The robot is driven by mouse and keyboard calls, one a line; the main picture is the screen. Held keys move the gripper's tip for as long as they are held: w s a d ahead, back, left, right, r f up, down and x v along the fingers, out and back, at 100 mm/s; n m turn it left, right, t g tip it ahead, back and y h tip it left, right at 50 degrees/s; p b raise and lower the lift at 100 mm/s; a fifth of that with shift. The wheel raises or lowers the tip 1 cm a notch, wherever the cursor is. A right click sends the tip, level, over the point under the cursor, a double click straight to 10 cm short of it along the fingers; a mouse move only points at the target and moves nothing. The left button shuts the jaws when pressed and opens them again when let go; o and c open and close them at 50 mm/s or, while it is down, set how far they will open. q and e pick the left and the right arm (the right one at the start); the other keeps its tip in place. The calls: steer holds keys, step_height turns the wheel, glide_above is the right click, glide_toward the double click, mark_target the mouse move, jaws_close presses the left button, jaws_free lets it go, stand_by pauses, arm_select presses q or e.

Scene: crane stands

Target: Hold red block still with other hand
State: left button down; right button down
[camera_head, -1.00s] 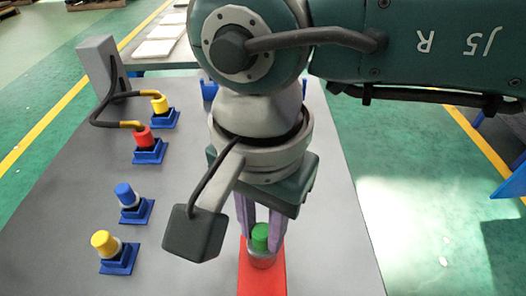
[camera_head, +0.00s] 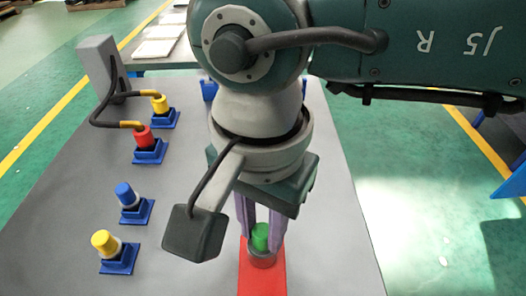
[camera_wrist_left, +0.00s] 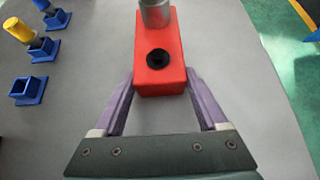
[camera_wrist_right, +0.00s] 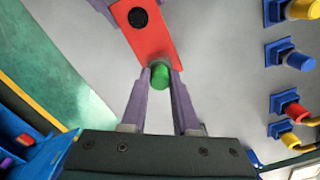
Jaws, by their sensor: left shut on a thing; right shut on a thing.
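The red block (camera_head: 262,280) lies on the grey table, partly hidden by my right arm in the head view. In the left wrist view the red block (camera_wrist_left: 160,35) has a dark round hole (camera_wrist_left: 159,58) near one end and a grey cylinder (camera_wrist_left: 156,12) at the other. My left gripper (camera_wrist_left: 160,82) is shut on the holed end of the block, a finger on each side. My right gripper (camera_head: 262,238) is shut on the green-topped piece (camera_head: 260,236), upright at the block's other end. The green top (camera_wrist_right: 160,76) shows between its fingers in the right wrist view.
Blue holders with yellow, red and blue pieces (camera_head: 127,197) stand along the table's left side. A grey post (camera_head: 102,68) has cables running to the two rear pieces. An empty blue holder (camera_wrist_left: 28,90) shows in the left wrist view. The table right of the block is clear.

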steer(key=shift+r, duration=0.1)
steer(key=shift+r, duration=2.95)
arm_select(q)
jaws_free()
steer(key=shift+s+r, duration=0.1)
